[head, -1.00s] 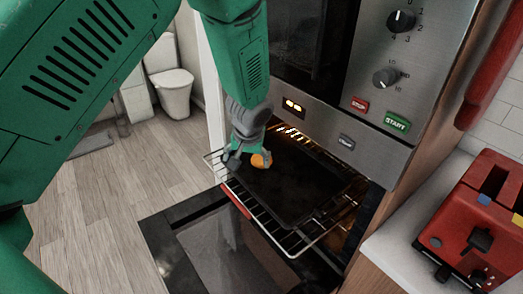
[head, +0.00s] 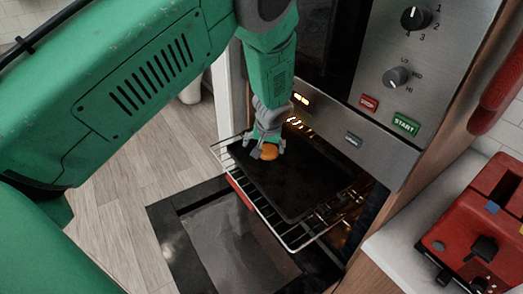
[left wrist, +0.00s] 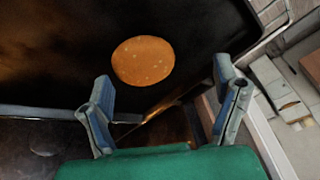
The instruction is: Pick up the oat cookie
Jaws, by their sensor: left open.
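The oat cookie (head: 269,152) is a round orange-brown disc on the dark baking tray (head: 305,195) in the open oven. In the left wrist view the cookie (left wrist: 143,61) lies flat near the tray's edge, ahead of the fingertips. My left gripper (head: 267,146) is right at the cookie in the head view, its fingers partly covering it. In the left wrist view my left gripper (left wrist: 167,90) is open, its two fingers spread apart with nothing between them; the cookie is beyond them, toward the left finger's side. My right gripper is not in view.
The tray rests on a pulled-out wire rack (head: 296,244) above the lowered oven door (head: 220,250). The oven's control panel (head: 400,80) rises at the right of my left arm. A red toaster (head: 485,230) stands on the counter at the right.

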